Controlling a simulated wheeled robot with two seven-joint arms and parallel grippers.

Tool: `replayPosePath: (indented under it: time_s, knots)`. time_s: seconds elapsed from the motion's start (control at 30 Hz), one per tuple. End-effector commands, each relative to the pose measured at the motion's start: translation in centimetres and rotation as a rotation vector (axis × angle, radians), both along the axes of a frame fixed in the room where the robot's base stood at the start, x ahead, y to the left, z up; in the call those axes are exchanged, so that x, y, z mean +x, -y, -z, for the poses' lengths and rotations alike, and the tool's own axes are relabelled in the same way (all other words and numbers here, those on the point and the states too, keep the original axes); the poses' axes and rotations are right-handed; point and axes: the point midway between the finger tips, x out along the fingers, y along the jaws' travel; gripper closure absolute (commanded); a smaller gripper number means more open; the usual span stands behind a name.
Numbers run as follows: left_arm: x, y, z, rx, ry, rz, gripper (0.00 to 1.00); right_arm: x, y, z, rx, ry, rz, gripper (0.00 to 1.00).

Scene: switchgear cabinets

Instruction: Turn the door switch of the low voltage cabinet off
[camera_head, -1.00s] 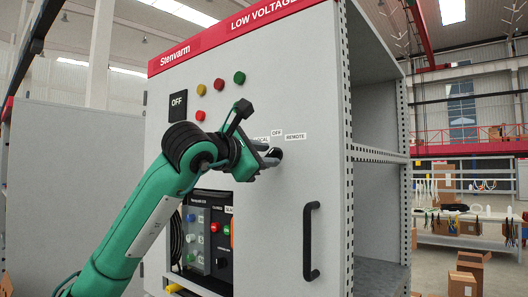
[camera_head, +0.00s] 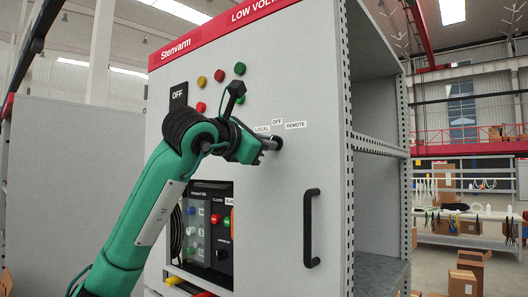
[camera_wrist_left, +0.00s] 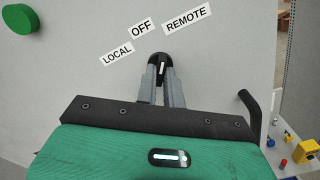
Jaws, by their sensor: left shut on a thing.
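The low voltage cabinet (camera_head: 300,80) stands before me, with a black rotary door switch (camera_head: 279,143) on its grey door. LOCAL, OFF and REMOTE labels arc above the switch. My left gripper (camera_head: 270,144) is at the switch, its fingers shut on the knob. In the left wrist view, the switch (camera_wrist_left: 160,62) sits between the grey fingertips of the left gripper (camera_wrist_left: 161,82). A white mark on the knob points roughly up in that view; I cannot tell exactly which label it faces. My right gripper is not in view.
Green, yellow and red lamps (camera_head: 202,81) and a black OFF plate (camera_head: 178,96) are left of the switch. A black door handle (camera_head: 311,228) is below right. A panel of controls (camera_head: 209,230) sits lower left. Open shelving (camera_head: 378,200) is at the cabinet's right side.

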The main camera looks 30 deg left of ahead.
Motion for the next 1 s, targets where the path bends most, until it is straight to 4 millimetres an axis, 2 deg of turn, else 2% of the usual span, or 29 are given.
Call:
replayPosePath:
  time_s: [0.03,0.4,0.7,1.0]
  knots:
    - [0.0,0.1,0.4,-0.042,-0.001,0.002,1.0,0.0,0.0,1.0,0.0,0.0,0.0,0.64]
    - [0.0,0.1,0.3,-0.364,-0.027,0.002,1.0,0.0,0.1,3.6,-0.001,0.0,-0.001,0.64]
    - [0.0,0.0,0.1,-0.545,-0.042,0.0,1.0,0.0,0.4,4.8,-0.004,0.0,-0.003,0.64]
    - [0.0,0.0,0.0,-0.623,-0.047,0.0,1.0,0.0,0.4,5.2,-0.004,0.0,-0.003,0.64]
